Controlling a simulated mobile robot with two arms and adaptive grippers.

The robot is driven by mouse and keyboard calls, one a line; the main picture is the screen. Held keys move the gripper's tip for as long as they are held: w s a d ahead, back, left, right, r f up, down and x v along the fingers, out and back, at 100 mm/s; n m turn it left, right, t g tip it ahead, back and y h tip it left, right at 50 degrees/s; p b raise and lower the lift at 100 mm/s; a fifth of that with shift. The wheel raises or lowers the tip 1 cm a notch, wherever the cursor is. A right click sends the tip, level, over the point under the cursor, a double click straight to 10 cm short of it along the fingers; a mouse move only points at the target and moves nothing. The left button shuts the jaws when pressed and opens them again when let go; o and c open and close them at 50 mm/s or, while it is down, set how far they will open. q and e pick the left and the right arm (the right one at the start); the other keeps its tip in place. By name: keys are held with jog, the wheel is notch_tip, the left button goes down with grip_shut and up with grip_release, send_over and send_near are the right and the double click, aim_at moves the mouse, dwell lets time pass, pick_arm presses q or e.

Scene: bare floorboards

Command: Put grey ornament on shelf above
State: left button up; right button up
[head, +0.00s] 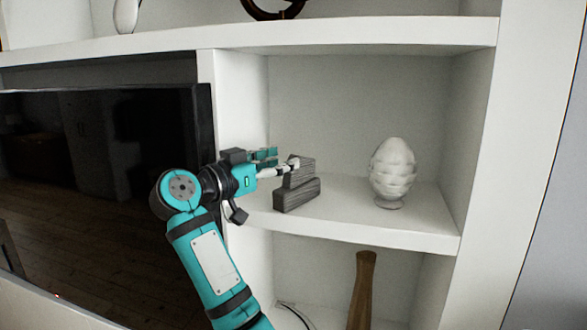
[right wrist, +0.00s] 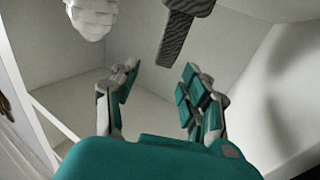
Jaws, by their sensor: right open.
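The grey ornament (head: 297,194), which looks like dark stacked blocks, stands on the middle shelf (head: 390,225) near its left wall. It also shows at the top of the right wrist view (right wrist: 180,34). My right gripper (head: 281,163) is at the ornament's upper left in the head view, overlapping its top edge. In the right wrist view its fingers (right wrist: 160,82) are spread with nothing between them, and the ornament lies beyond the fingertips. The shelf above (head: 350,35) runs across the top of the head view. My left gripper is not in view.
A white pinecone-shaped ornament (head: 392,172) stands to the right on the same shelf. A dark ring-shaped object (head: 272,12) and a white object (head: 126,15) stand on the shelf above. A black TV screen (head: 90,200) is at left. A brown wooden object (head: 362,290) stands below.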

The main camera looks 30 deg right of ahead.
jog(key=b+v, duration=0.2)
jog(key=v, duration=0.4)
jog(key=shift+a, duration=0.2)
